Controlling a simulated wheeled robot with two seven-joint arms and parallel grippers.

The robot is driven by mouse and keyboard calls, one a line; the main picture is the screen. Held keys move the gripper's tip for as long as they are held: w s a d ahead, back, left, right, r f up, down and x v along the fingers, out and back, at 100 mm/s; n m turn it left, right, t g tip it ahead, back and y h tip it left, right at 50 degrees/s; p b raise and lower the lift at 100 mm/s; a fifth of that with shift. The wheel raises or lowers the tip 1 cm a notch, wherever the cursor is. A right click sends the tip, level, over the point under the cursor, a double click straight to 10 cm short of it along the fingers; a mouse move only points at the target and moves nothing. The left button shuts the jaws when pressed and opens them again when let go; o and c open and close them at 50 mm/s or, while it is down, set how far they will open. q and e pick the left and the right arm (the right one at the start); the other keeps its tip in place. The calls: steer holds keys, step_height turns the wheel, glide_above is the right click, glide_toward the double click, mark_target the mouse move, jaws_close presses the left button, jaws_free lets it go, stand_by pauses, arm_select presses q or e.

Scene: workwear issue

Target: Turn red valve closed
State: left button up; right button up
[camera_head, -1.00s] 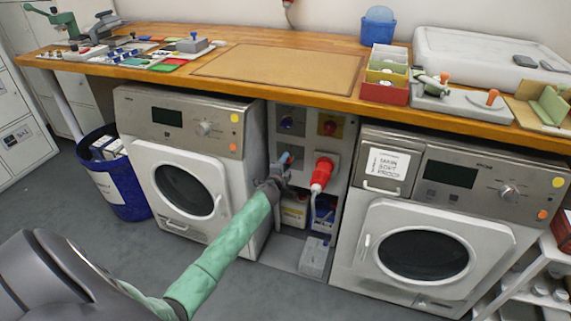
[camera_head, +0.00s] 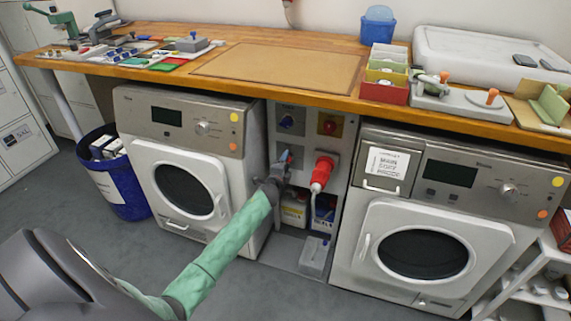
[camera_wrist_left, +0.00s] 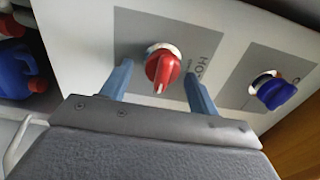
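The red valve (camera_wrist_left: 163,69) is a round red knob with a raised grip bar, on a grey plate with partly visible lettering in the left wrist view. My left gripper (camera_head: 284,163) reaches to the wall panel between the two washing machines. Its two blue fingers are apart, one on each side of the red valve, with visible gaps and no clear contact. In the head view the gripper mostly hides this valve. A blue valve (camera_wrist_left: 274,91) sits on the neighbouring plate; it also shows in the head view (camera_head: 287,121). My right gripper is not in view.
Washing machines stand left (camera_head: 185,185) and right (camera_head: 425,250). The wooden worktop (camera_head: 225,52) overhangs above; containers (camera_head: 294,212) stand below.

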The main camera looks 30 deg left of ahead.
arm_select(q)
steer(key=shift+s, duration=0.1)
steer(key=v, duration=0.7)
steer(key=shift+s, duration=0.25)
stand_by(0.5)
